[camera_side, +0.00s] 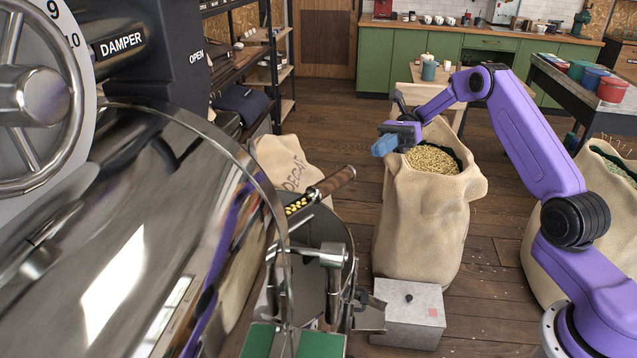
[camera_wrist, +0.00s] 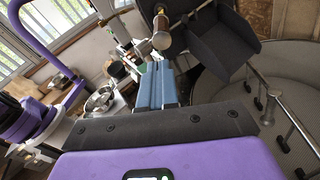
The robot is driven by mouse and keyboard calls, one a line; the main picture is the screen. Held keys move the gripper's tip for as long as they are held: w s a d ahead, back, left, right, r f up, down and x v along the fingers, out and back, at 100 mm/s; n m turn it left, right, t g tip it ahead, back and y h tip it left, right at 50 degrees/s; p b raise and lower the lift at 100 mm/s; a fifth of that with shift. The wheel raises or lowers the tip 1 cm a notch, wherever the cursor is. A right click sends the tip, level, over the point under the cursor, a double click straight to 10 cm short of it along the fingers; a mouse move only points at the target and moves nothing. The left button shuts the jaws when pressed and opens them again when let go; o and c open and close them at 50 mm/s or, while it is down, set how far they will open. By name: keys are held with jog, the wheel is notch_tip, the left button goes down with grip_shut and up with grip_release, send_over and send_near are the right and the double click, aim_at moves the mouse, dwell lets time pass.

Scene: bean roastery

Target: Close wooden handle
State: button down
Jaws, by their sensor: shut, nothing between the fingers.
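The wooden handle (camera_side: 335,181) is a brown grip on a metal lever. In the side view it slants up to the right from the roaster's front door, in the middle of the picture. In the wrist view the handle (camera_wrist: 161,40) seems to show nearly end-on, just beyond the fingertips. My gripper (camera_side: 382,146) has blue fingers, shut and empty. In the side view it is up and to the right of the handle, apart from it. In the wrist view the gripper's fingers (camera_wrist: 155,68) point toward the handle's end. The lever's far part is partly hidden.
The roaster's large shiny drum front (camera_side: 150,230) fills the left. An open sack of beans (camera_side: 420,225) stands behind my gripper, with a grey box (camera_side: 408,315) before it. A black chute (camera_wrist: 215,45) and a round tray (camera_wrist: 225,110) lie right in the wrist view.

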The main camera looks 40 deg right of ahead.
aim_at(317, 187)
notch_tip(317, 187, up, 12)
jog(key=a+r+n+t+h, duration=0.1)
jog(key=a+n+t+h, duration=0.15)
jog(key=h, duration=0.95)
jog(key=a+r+x, duration=0.1)
jog(key=a+x, duration=0.1)
jog(key=x, duration=0.9)
jog(key=shift+s+a+f+t, duration=0.3)
jog(key=shift+f+t, duration=0.05)
jog(key=a, duration=0.3)
jog(key=s+a, duration=0.1)
jog(key=a, duration=0.3)
jog(key=s+a, duration=0.1)
jog(key=a, duration=0.3)
jog(key=shift+s+a, duration=0.15)
jog(key=shift+s, duration=0.1)
